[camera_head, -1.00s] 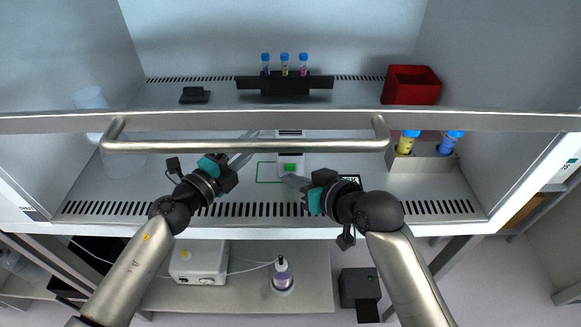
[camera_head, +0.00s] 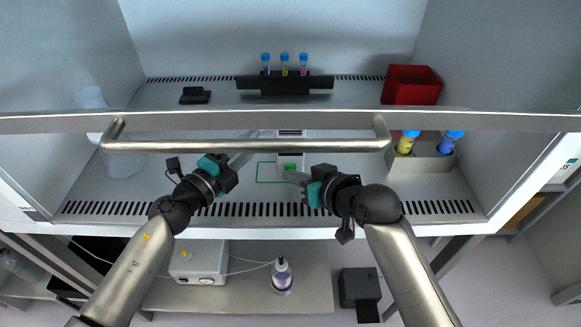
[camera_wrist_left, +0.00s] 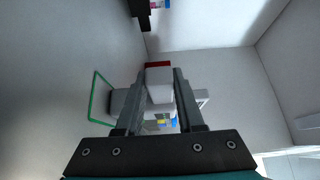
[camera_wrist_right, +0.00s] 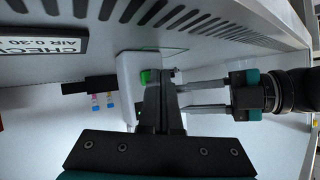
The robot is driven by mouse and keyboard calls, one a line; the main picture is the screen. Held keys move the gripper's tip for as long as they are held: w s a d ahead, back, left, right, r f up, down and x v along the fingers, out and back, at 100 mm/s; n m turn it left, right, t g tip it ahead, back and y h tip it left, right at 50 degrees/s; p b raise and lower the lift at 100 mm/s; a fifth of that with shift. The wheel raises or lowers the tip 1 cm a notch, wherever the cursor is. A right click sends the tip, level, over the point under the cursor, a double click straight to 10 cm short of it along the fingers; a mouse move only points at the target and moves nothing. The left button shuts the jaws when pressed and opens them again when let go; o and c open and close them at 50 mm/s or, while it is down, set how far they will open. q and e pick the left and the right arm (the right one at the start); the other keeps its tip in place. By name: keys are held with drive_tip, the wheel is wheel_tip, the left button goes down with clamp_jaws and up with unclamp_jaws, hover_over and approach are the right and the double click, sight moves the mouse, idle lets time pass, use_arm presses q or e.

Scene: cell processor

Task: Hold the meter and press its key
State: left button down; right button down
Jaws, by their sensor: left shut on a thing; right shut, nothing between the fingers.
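The meter (camera_head: 290,157) is a white device with a green key (camera_head: 290,167), inside the cabinet behind the front bar. My left gripper (camera_head: 256,137) is shut on the meter from the left; the left wrist view shows its white body (camera_wrist_left: 158,82) between the two fingers. My right gripper (camera_head: 285,175) is shut and empty, its tip just beside the green key. In the right wrist view the closed fingertips (camera_wrist_right: 155,88) overlap the meter (camera_wrist_right: 126,72) close to the key (camera_wrist_right: 145,77). I cannot tell whether they touch the key.
A green outline (camera_head: 268,181) marks the cabinet floor around the meter. A steel bar (camera_head: 240,147) crosses in front, above the grippers. A tube rack (camera_head: 285,85) and a red bin (camera_head: 411,86) stand at the back. A steel holder with bottles (camera_head: 424,160) is at right.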

drive_tip(key=shift+w, duration=0.3)
idle(0.4)
drive_tip(key=shift+s, duration=0.85)
drive_tip(key=shift+s, duration=0.1)
drive_tip(key=shift+s, duration=2.45)
drive_tip(key=v, duration=0.7)
drive_tip(key=shift+s+d+r, duration=0.15)
